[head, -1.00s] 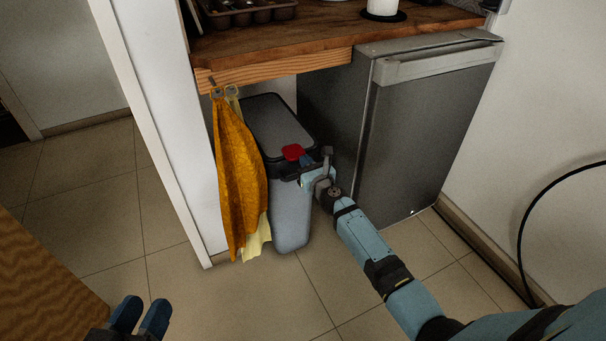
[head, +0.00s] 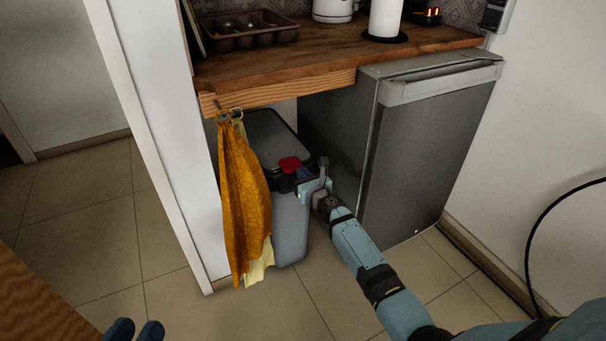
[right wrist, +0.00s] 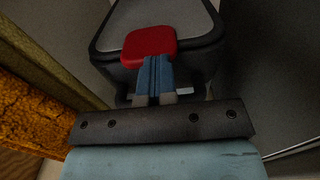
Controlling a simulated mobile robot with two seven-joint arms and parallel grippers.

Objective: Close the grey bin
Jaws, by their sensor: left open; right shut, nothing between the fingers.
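The grey bin (head: 289,232) stands on the floor under the wooden counter, between the hanging cloths and the fridge. Its lid (head: 268,132) lies over the top and looks down, though I cannot tell whether it is latched. A red tab (head: 290,164) is at the lid's front edge; it shows large in the right wrist view (right wrist: 148,44). My right gripper (head: 303,174) is shut and empty at the front of the bin, its blue fingertips (right wrist: 154,75) against or just under the red tab. My left gripper (head: 136,330) is open at the bottom left, far from the bin and partly cut off.
An orange cloth (head: 243,200) and a pale yellow cloth (head: 259,268) hang left of the bin. A grey fridge (head: 420,150) stands close on its right. The counter (head: 300,55) overhangs the bin's back. Tiled floor in front is clear.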

